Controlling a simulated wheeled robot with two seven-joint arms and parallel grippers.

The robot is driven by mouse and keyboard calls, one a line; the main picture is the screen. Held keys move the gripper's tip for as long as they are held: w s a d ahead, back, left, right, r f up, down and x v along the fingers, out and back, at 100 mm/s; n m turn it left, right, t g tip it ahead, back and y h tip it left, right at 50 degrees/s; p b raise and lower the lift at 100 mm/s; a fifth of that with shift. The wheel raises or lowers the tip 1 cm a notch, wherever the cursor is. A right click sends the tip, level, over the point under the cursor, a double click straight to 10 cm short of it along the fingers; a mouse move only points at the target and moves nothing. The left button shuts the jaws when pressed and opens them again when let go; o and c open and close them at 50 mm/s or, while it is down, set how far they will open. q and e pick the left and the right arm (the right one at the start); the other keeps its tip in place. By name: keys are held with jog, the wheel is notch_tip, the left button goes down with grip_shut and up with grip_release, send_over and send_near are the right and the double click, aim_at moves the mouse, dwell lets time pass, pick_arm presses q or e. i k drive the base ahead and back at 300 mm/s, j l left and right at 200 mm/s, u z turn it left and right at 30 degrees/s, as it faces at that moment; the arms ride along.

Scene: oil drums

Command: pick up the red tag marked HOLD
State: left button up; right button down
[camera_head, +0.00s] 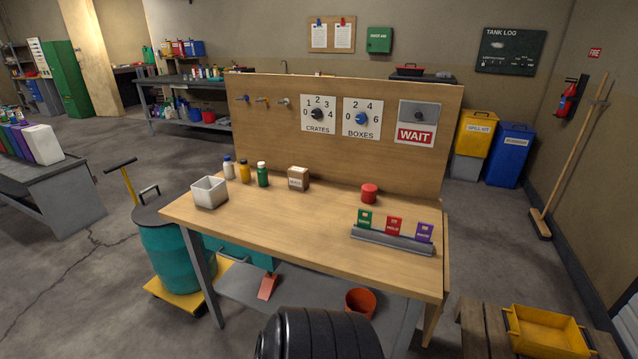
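The red tag (394,227) stands upright in the middle of a grey tag rack (378,239) at the front right of the wooden workbench. Its lettering is small but looks like HOLD. A green tag (364,219) stands to its left and a purple tag (424,233) to its right in the same rack. Nothing covers the red tag's face. Neither of my grippers is in view.
The workbench (290,227) has clear room left of the rack. A small box (299,178), several bottles and a white bin (209,191) stand further left. An upright panel (345,105) closes the back.

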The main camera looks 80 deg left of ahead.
aim_at(393, 229)
jog(key=k+u, duration=0.1)
jog(key=u, duration=1.95)
jog(key=i, duration=0.45)
